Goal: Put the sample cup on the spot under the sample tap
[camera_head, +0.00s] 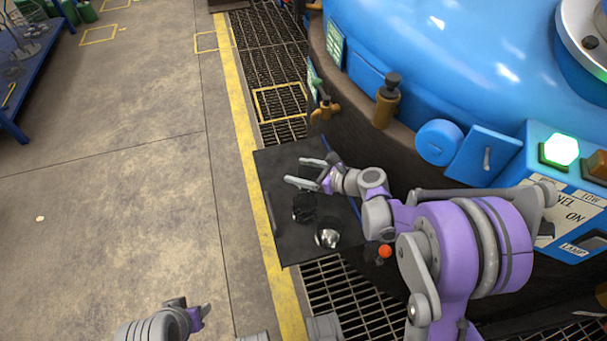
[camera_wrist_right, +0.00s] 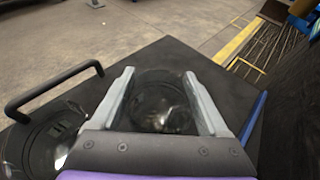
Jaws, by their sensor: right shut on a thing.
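My right gripper (camera_head: 298,172) is over the dark platform. Its wrist view shows the two fingers (camera_wrist_right: 165,95) on either side of a dark, see-through cup (camera_wrist_right: 160,105), shut on it. In the head view this cup is hard to make out between the fingers. A brass tap (camera_head: 325,107) with a green handle sticks out from the blue furnace's side, beyond the gripper. A yellow-outlined square (camera_head: 258,104) lies on the floor grating left of the tap. My left gripper (camera_head: 197,314) is low at the bottom of the head view; its jaws are unclear.
The dark platform (camera_head: 284,245) has a bar handle (camera_wrist_right: 50,88) on its edge. A dark vessel (camera_head: 304,208) and a shiny one (camera_head: 328,234) stand on it near my right arm. The blue furnace (camera_head: 430,45) fills the right. Open concrete floor lies left.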

